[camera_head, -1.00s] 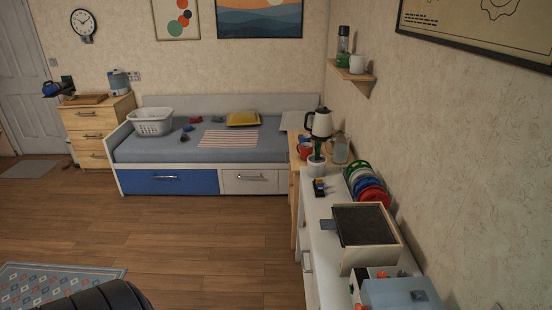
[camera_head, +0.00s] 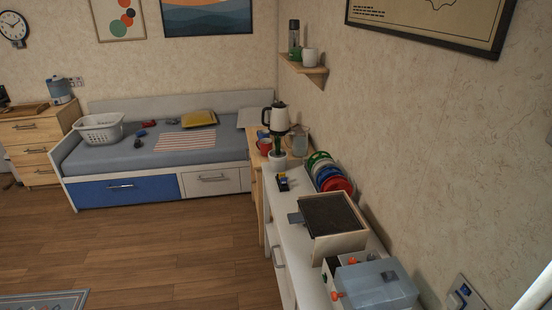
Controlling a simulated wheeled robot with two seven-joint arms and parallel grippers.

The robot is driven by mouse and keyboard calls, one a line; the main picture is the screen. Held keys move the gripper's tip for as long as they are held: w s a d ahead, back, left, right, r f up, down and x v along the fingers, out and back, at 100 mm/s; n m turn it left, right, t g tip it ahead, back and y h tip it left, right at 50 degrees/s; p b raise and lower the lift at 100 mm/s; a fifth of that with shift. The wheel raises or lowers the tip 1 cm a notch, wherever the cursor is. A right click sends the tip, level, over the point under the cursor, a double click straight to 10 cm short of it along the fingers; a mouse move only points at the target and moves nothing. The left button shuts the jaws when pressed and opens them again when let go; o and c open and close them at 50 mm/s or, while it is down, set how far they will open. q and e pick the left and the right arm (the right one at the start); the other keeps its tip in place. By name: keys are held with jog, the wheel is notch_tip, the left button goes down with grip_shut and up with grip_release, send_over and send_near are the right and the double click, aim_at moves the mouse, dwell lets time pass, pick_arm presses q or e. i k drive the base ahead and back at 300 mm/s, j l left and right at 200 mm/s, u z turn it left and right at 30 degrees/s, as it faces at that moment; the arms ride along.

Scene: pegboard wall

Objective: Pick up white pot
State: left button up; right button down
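A small white pot (camera_head: 277,161) with a dark green plant-like top (camera_head: 277,146) stands on the far part of the long white counter (camera_head: 285,208) along the right wall. A white jug-like kettle (camera_head: 279,119) with a black handle and lid shows just behind and above it, and its base is partly hidden. A red mug (camera_head: 265,146) stands at the pot's upper left. Neither of my grippers is in view, and nothing touches the pot.
Colored plates (camera_head: 331,174) in a rack, a yellow-and-black toy (camera_head: 283,182), a black-topped box (camera_head: 334,222) and a grey-blue case (camera_head: 376,284) crowd the counter. A daybed (camera_head: 82,165) stands at the back.

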aim_at(278, 157)
jog(key=k+l+z, duration=0.1)
jog(key=k+z, duration=0.15)
jog(key=k, duration=0.4)
jog(key=z, duration=1.8)
jog(key=j+z, duration=0.25)
jog(key=j, duration=0.75)
jog(key=j+z, duration=0.3)
jog(key=j, duration=0.65)
jog(key=k+j, duration=0.1)
jog(key=j, duration=1.6)
jog(key=k+j, duration=0.15)
jog(key=j, duration=0.7)
